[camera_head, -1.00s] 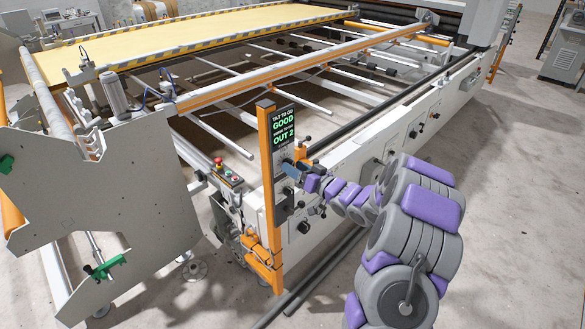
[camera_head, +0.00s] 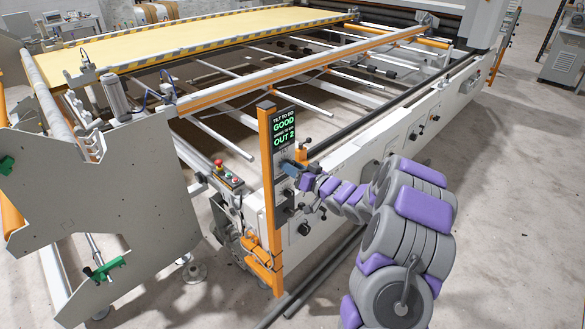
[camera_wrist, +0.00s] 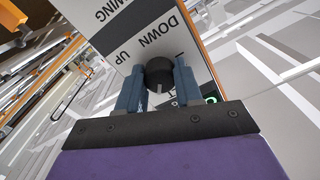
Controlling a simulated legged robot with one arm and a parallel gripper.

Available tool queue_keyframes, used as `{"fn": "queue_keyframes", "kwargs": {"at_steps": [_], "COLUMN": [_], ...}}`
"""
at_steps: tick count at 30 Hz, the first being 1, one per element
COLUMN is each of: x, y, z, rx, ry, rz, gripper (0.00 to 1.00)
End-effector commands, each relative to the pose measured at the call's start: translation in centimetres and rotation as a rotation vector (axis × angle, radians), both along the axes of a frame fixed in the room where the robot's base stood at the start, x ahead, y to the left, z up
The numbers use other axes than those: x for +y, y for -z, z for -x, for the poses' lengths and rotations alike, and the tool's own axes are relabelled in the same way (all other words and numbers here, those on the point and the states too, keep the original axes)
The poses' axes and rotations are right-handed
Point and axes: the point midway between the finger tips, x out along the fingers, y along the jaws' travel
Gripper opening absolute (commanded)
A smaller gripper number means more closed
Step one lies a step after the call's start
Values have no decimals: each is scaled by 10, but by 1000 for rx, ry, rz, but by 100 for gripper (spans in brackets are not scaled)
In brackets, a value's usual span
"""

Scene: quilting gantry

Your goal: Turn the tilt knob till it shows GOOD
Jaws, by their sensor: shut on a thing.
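The display (camera_head: 284,128) on the orange post (camera_head: 267,190) shows GOOD in green under a tilt line, and OUT 2 in green below that. The black tilt knob (camera_wrist: 160,72) shows in the wrist view, with a pale pointer mark, on a panel (camera_wrist: 150,35) printed UP and DOWN. My gripper (camera_wrist: 159,84) has one blue finger on each side of the knob and is shut on it. In the head view my gripper (camera_head: 291,168) is at the post just under the display, and it hides the knob there.
A control box with a red emergency button (camera_head: 218,163) stands left of the post. Several other knobs, such as one (camera_head: 303,228), sit on the white machine rail (camera_head: 345,175). Grey floor (camera_head: 500,230) is clear on the right.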

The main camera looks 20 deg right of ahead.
Motion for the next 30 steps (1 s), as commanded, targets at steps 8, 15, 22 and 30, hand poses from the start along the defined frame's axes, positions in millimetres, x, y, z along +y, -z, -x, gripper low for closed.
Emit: {"fn": "queue_keyframes", "kwargs": {"at_steps": [8, 15, 22, 30], "x": [-1, -1, -1, -1], "y": [1, 0, -1, -1], "z": [0, 0, -1, 0], "rx": [-11, -48, -49, -48], "ry": [2, 1, 3, 1], "rz": [35, 130, 130, 130], "gripper": [4, 4, 4, 60]}}
